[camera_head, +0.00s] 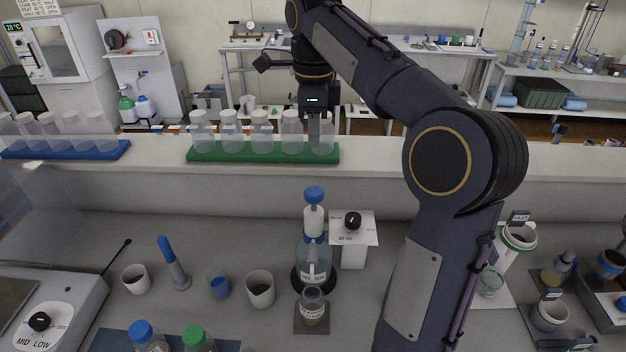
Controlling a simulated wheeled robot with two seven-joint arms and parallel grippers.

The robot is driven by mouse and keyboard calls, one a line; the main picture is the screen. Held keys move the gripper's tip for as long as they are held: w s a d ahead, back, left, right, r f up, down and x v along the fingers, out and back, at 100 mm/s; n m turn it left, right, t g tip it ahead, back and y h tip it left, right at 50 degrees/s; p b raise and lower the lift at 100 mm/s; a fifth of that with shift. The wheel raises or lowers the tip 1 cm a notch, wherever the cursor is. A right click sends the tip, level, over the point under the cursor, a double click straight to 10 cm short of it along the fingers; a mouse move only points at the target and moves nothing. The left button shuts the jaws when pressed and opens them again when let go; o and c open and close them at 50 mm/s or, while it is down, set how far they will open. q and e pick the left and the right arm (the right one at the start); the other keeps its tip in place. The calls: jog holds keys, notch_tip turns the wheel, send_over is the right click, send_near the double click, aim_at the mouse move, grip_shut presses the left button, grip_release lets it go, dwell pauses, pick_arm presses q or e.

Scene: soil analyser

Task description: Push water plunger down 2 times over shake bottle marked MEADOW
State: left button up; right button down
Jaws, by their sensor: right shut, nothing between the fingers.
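The water dispenser (312,252) stands upright at the middle of the bench, with a white neck and a blue plunger top (314,194). A clear shake bottle (312,308) with brown soil in it and a pale label stands in front of the dispenser, below its spout, on a small dark pad; the label is too small to read surely. My right gripper (315,146) points down, shut and empty, in front of the right end of the green rack, above and apart from the plunger top. My left gripper is not in view.
A green rack (200,155) of clear bottles and a blue rack (65,151) stand on the back ledge. A white knob box (352,235) is right of the dispenser. A white cup (261,291) and a blue cup (220,288) stand to its left. My right arm hides bench at right.

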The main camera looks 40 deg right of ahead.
aim_at(314, 192)
notch_tip(314, 192, down, 12)
jog(key=shift+r+p, duration=0.15)
jog(key=shift+p, duration=0.3)
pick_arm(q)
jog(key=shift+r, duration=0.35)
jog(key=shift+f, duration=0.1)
